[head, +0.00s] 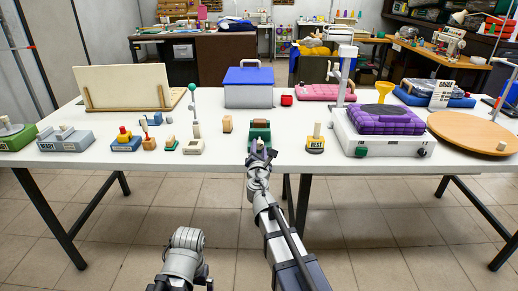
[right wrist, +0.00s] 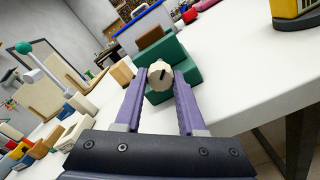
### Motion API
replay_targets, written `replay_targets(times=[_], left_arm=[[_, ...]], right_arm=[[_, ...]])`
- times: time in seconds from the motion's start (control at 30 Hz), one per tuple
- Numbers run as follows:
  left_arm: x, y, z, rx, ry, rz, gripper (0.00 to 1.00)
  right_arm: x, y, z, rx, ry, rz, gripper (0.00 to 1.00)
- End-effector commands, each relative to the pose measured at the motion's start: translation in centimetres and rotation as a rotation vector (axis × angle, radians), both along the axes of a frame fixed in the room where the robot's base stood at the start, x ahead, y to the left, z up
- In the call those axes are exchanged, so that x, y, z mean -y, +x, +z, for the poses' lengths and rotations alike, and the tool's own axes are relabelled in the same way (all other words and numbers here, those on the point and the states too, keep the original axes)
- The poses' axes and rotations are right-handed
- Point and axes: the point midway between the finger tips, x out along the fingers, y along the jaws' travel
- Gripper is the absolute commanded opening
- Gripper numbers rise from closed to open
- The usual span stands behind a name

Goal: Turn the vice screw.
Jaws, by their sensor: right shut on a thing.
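The green vice (head: 260,130) stands at the front edge of the white table, in the middle of the head view. It also shows in the right wrist view (right wrist: 172,52), where its screw has a round cream knob (right wrist: 159,75) with a dark mark on its face. My right gripper (head: 259,151) reaches the front of the vice. In the right wrist view its two purple fingers (right wrist: 160,88) lie on either side of the knob, shut on it. A brown block (right wrist: 149,37) shows at the vice's top. Of my left side only a grey arm part shows; its gripper is out of view.
A wooden block (head: 227,124) stands left of the vice, and a yellow-and-black REST block (head: 315,142) stands right of it. A white machine with a purple bag (head: 385,120) stands further right.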

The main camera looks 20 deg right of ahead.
Motion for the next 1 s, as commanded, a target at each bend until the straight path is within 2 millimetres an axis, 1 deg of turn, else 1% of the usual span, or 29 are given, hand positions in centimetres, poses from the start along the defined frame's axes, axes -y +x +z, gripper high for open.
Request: replay_targets(times=[0.2, 0.67, 0.7, 0.93, 1.0], left_arm=[[0.0, 0.0, -0.04, 0.0, 0.0, 0.0, 1.0], [-0.01, 0.0, -0.05, 0.0, 0.0, 0.0, 1.0], [0.0, 0.0, -0.05, 0.0, 0.0, 0.0, 1.0], [0.0, 0.0, -0.03, 0.0, 0.0, 0.0, 1.0], [0.0, 0.0, -0.03, 0.0, 0.0, 0.0, 1.0]], right_arm=[[-0.04, -0.08, -0.05, -0.012, -0.041, 0.001, 0.0], [-0.05, -0.1, -0.06, -0.014, -0.049, 0.001, 0.0], [-0.05, -0.1, -0.06, -0.014, -0.049, 0.001, 0.42], [-0.02, -0.06, -0.04, -0.015, -0.05, 0.001, 0.68], [-0.02, -0.05, -0.04, -0.014, -0.05, 0.0, 0.69]])
